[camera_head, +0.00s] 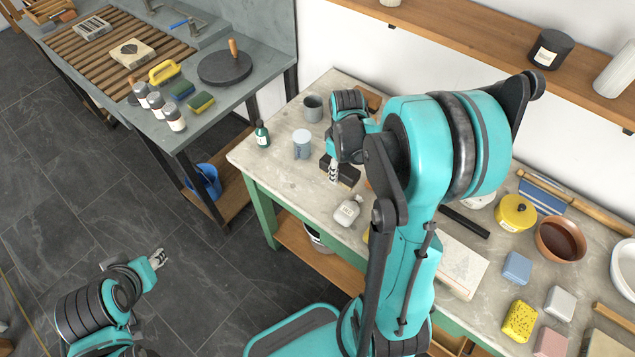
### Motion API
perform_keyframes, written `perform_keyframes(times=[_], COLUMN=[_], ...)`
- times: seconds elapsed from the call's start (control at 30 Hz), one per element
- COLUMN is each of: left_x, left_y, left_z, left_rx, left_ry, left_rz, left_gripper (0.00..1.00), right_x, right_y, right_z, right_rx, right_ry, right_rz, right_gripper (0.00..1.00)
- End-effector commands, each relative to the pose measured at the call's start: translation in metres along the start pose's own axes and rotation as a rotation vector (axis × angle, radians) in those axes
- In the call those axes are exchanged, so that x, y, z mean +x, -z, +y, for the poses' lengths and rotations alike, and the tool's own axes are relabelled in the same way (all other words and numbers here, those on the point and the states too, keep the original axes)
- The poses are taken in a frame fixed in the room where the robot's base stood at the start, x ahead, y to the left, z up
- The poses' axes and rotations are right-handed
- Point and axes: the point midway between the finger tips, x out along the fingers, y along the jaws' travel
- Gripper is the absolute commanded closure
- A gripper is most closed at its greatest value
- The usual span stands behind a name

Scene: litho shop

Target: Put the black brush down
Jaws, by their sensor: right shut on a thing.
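The black brush (347,174) is a dark block at the left part of the pale worktable (277,165). My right gripper (335,172) points down at it and is shut on it. The brush is low over the tabletop; I cannot tell whether it touches. My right arm hides part of the table behind and to the right. My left gripper (159,258) is away from the table, above the dark floor, with nothing visible in it. Its fingers are too small to tell open from shut.
Near the brush are a grey cup (313,108), a pale blue-grey jar (302,145), a green bottle (262,135) and a whitish bottle (348,211). A yellow pot (515,213) and brown bowl (560,240) stand right. A wooden shelf (470,38) runs above.

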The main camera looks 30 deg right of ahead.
Motion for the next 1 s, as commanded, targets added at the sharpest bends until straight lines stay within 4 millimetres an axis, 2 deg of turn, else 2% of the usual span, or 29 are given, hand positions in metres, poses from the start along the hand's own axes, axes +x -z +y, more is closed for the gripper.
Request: perform_keyframes(times=[0.03,0.1,0.3,0.47,0.7,1.0], left_x=[0.005,0.008,0.012,0.014,0.025,0.025], left_y=[-0.003,-0.005,-0.008,-0.01,-0.018,-0.017], left_z=[0.0,0.0,0.0,0.0,0.0,0.0], left_rx=[0.0,0.0,0.0,0.0,0.0,0.0], left_ry=[0.0,0.0,0.0,0.0,0.0,0.0], left_rz=[0.0,0.0,0.0,0.0,0.0,0.0], left_gripper=[0.6,0.6,0.6,0.6,0.6,0.6], right_x=[0.011,0.02,0.035,0.042,0.076,0.077], right_y=[0.012,0.026,0.05,0.054,0.053,0.053], right_z=[-0.006,-0.013,-0.026,-0.028,-0.027,-0.028], right_rx=[-0.006,-0.005,-0.001,0.001,0.001,0.001], right_ry=[0.0,0.0,0.0,0.0,0.0,0.0], right_rz=[0.0,0.0,0.0,0.0,0.0,0.0], right_gripper=[1.0,1.0,1.0,1.0,1.0,1.0])
